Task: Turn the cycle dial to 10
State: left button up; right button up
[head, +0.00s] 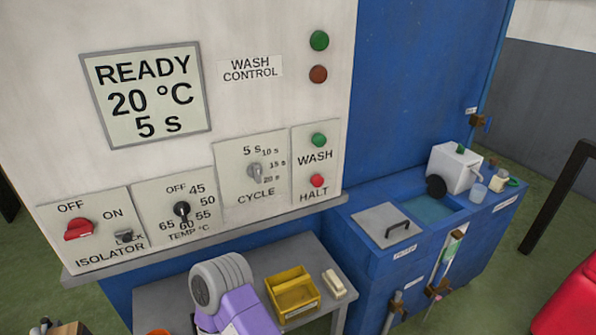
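The cycle dial (255,172) is a small grey knob on a pale plate lettered CYCLE, on the wash control panel (230,105). Marks 5 s, 10 s, 15 s and 20 s run from its top round its right side. The knob looks roughly upright, toward 5 s; its exact pointing is too small to be sure. The display (148,93) reads READY, 20 °C, 5 s. A purple and grey link of my arm shows at the bottom, below the panel, apart from the dial. Neither gripper's fingers can be made out.
Left of the dial are the black temperature knob (182,210) and red isolator switch (79,229). Right are the green WASH button (319,140) and red HALT button (317,181). Below, a grey shelf (165,293) holds a yellow bin (292,293). Space before the dial is clear.

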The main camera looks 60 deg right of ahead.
aim_at(255, 170)
jog(key=z, duration=1.7)
